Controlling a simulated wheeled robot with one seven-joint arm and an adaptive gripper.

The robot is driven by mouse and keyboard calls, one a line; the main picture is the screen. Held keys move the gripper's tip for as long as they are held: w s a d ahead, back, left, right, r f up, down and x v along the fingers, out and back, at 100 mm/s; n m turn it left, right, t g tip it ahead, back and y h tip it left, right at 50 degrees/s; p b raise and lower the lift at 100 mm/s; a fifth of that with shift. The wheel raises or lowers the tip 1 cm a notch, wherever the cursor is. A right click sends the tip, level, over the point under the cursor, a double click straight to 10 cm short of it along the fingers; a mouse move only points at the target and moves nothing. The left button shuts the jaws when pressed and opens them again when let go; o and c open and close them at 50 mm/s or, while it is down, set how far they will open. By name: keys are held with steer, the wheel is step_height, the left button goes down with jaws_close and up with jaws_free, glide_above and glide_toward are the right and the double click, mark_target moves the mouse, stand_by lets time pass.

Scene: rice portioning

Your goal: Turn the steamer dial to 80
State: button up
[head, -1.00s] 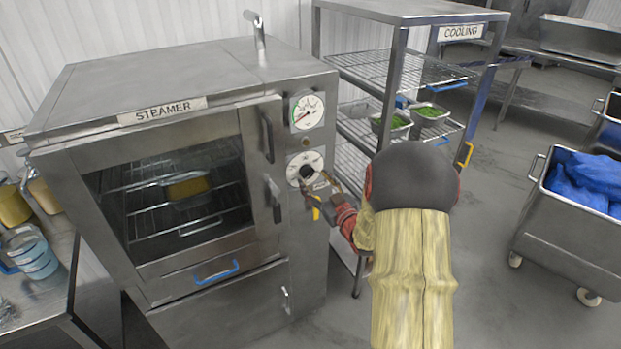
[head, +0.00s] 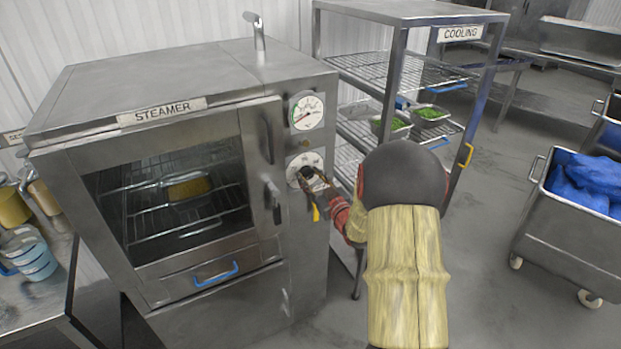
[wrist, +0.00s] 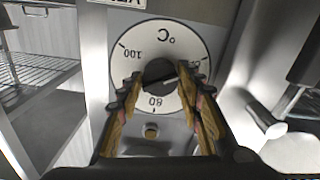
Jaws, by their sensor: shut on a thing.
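The steamer (head: 180,75) stands at the left with its glass door shut. Its white dial (head: 295,163) is on the front panel, below a gauge (head: 306,111), and my gripper (head: 308,178) partly covers it. My gripper (wrist: 161,80) is shut on the dark knob (wrist: 158,70) at the dial's centre, one finger on each side. A light line crosses the knob; its exact reading is unclear.
A grey door handle (head: 272,200) is just left of the dial. The cooling rack (head: 400,18) with green-filled trays stands right of the steamer. A cart (head: 540,215) holding blue material is at the far right, with open floor between.

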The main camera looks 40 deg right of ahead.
steer(key=c, duration=0.5)
steer(key=shift+c, duration=0.2)
steer(key=m+p, duration=0.1)
steer(key=m, duration=0.4)
steer(key=shift+m+p, duration=0.35)
steer(key=shift+m, duration=0.05)
steer(key=m+p, duration=0.2)
steer(key=m, duration=0.4)
steer(key=m+p, duration=0.3)
steer(key=m, duration=0.3)
steer(key=shift+r+m, duration=0.1)
steer(key=shift+m, duration=0.2)
steer(key=m+p, duration=0.2)
steer(key=m, duration=0.3)
steer(key=shift+m, duration=0.3)
steer(key=o, duration=1.2)
steer(key=shift+c, duration=0.2)
